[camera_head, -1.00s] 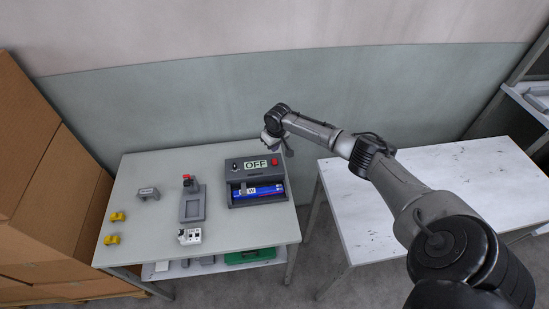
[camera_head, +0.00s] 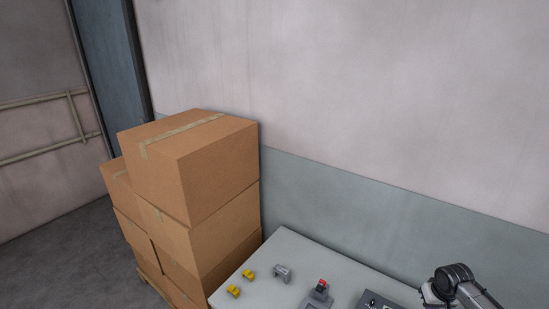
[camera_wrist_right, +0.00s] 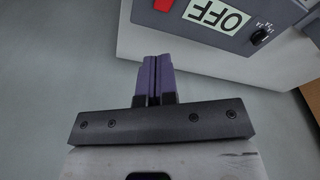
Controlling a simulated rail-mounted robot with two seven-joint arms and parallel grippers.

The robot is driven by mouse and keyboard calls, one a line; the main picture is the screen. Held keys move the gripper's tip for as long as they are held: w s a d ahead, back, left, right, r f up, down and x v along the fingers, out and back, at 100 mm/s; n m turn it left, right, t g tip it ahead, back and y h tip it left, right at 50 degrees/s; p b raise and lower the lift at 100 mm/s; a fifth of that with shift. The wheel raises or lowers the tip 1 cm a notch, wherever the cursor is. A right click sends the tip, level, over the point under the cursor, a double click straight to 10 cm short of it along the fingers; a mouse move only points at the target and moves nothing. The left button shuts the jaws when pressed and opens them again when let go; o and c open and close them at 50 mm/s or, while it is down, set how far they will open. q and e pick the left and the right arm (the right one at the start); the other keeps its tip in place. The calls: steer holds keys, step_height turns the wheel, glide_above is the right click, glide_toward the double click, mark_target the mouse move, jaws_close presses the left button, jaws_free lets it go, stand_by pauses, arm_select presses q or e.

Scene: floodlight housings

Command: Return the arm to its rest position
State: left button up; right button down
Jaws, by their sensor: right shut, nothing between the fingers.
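My right gripper (camera_wrist_right: 155,62) shows in the right wrist view with its two purple fingers pressed together and nothing between them. It is apart from the grey control box (camera_wrist_right: 265,32), which carries a red button, an "OFF" display and a black knob. In the head view my right arm's wrist (camera_head: 452,280) is at the bottom right, and its fingertips cannot be made out. The same box (camera_head: 368,299) is cut off by the bottom edge there. My left gripper is in neither view.
A stack of cardboard boxes (camera_head: 190,165) stands left of the light table (camera_head: 290,248). Two yellow parts (camera_head: 241,282), a small grey bracket (camera_head: 282,272) and a grey fixture with a red top (camera_head: 319,293) are on the table. A wall (camera_head: 350,190) runs behind.

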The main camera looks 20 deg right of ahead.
steer(key=w+a+r+n+t+h, duration=0.2)
steer(key=a+r+n, duration=0.1)
steer(key=a+r, duration=0.25)
steer(key=w+a+r+n+t+h, duration=0.1)
steer(key=w+a+r+n+h, duration=0.1)
steer(key=w+a+r+n, duration=0.3)
steer(key=s+a+r+t+y, duration=0.1)
steer(key=s+a+r+t, duration=0.15)
steer(key=a, duration=0.45)
steer(key=s+a+r+t, duration=0.1)
steer(key=s+a+r, duration=0.1)
steer(key=s+a, duration=0.35)
steer(key=s+a+f+y, duration=0.2)
steer(key=s+a+f, duration=0.1)
steer(key=s+a, duration=0.7)
steer(key=s+a+f+m+g+y, duration=0.1)
steer(key=s+a+f+g, duration=0.15)
steer(key=s+f, duration=0.5)
steer(key=s+a+f+m+g+y, duration=0.1)
steer(key=s+a+f+g, duration=0.2)
steer(key=s, duration=0.8)
step_height(320, 180, up, 22)
steer(key=t+p, duration=0.1)
steer(key=p, duration=2.2)
step_height(320, 180, down, 48)
steer(key=b, duration=4.7)
steer(key=shift+s+d, duration=0.15)
steer(key=shift+d, duration=0.1)
